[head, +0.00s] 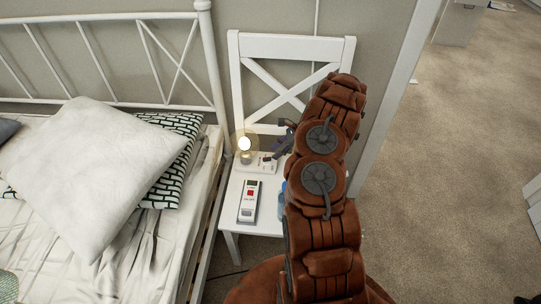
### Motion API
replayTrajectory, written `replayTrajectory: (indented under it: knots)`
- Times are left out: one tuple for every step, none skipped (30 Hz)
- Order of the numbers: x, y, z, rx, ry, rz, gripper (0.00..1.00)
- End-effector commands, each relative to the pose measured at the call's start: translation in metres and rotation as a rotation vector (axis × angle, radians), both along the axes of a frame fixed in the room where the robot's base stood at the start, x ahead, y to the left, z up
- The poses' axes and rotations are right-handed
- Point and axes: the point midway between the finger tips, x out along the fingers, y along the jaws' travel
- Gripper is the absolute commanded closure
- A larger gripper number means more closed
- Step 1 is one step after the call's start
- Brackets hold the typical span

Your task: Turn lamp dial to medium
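The lamp (244,160) is a small lit bulb with a warm round glow. It stands at the left end of a low white base on the seat of a white chair, beside the bed. The dial is too small to make out. My gripper (276,150) is dark and small in view, at the right end of the lamp's base. My brown arm reaches up from the bottom of the view and hides part of the seat. I cannot tell whether the gripper touches the lamp, or whether its fingers are apart.
A white device with a red button (249,194) lies on the chair seat in front of the lamp. A blue object (283,187) is mostly hidden by my arm. The chair's crossed back (290,42) rises behind. The bed (100,240) is left; open carpet (440,180) is right.

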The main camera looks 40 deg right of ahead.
Motion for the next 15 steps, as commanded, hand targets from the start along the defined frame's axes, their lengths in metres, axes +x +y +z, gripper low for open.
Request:
replayTrajectory:
  knots:
    - [-0.002, -0.008, 0.009, -0.003, -0.004, -0.004, 0.61]
    - [-0.005, -0.012, 0.013, -0.003, -0.003, -0.003, 0.61]
    - [-0.007, -0.016, 0.019, -0.001, -0.003, -0.001, 0.61]
    - [-0.009, -0.019, 0.023, 0.000, -0.002, -0.001, 0.61]
    - [-0.010, -0.023, 0.026, 0.000, -0.002, -0.001, 0.61]
    - [-0.013, -0.027, 0.031, -0.001, -0.002, 0.001, 0.61]
    - [-0.014, -0.030, 0.034, -0.002, -0.002, 0.000, 0.61]
    - [-0.015, -0.033, 0.037, -0.002, -0.002, 0.000, 0.61]
    - [-0.017, -0.037, 0.041, -0.002, -0.002, 0.000, 0.61]
    - [-0.018, -0.039, 0.043, -0.002, -0.001, -0.001, 0.61]
    - [-0.019, -0.041, 0.045, -0.001, -0.001, 0.000, 0.61]
    - [-0.021, -0.043, 0.048, 0.000, -0.001, 0.001, 0.61]
    - [-0.021, -0.044, 0.049, 0.000, 0.000, 0.000, 0.61]
    - [-0.022, -0.046, 0.051, 0.000, 0.000, 0.000, 0.61]
    - [-0.023, -0.047, 0.052, 0.000, 0.000, 0.000, 0.61]
